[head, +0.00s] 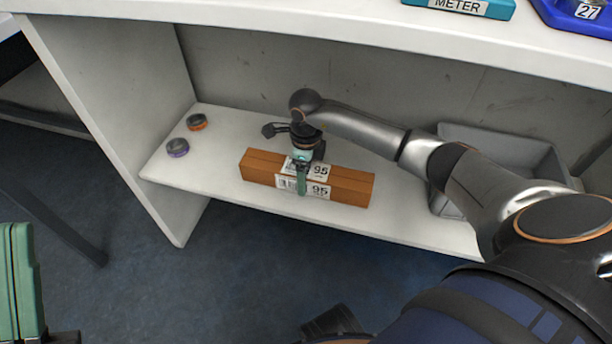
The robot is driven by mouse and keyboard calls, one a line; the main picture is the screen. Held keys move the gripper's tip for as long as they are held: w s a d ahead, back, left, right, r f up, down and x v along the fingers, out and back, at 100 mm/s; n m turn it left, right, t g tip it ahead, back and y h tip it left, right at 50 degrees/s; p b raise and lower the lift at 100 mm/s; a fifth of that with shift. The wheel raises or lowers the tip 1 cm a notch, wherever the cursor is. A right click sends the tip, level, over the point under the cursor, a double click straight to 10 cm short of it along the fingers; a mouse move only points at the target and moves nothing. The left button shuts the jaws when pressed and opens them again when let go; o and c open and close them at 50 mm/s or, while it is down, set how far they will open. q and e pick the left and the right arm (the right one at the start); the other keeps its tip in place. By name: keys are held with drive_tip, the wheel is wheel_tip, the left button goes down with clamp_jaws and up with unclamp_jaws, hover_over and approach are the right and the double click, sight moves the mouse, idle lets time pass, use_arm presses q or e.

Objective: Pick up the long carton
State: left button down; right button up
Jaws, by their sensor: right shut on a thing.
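The long carton (258,170) is an orange-brown box with white barcode labels marked 95. It lies on the white lower shelf (220,185), near the shelf's front edge. My right gripper (302,184) reaches in from the right and is shut on the carton's middle, with a green finger over its labelled front. The far finger is hidden. I cannot tell whether the carton is clear of the shelf.
Two small round items, one orange-banded (197,122) and one purple-banded (178,148), sit on the shelf's left. A grey bin (540,150) stands at its right, behind my right arm. The upper counter (330,35) overhangs, carrying a teal METER tray (465,6) and a blue tray (565,18).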

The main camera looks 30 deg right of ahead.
clamp_jaws()
drive_tip(key=shift+w+r, duration=0.1)
drive_tip(key=shift+r, duration=0.05)
drive_tip(key=shift+r, duration=0.1)
drive_tip(key=shift+r+p, duration=0.45)
drive_tip(key=shift+r, duration=0.05)
wheel_tip(320, 180, up, 2)
drive_tip(key=shift+r+p, duration=0.1)
drive_tip(key=shift+p, duration=0.6)
drive_tip(key=s+a+r+p, duration=0.2)
drive_tip(key=s+r+p, duration=0.1)
drive_tip(key=s, duration=0.3)
drive_tip(key=s+a+r+p, duration=0.3)
drive_tip(key=s+r, duration=0.3)
drive_tip(key=s, duration=0.1)
drive_tip(key=shift+r, duration=0.2)
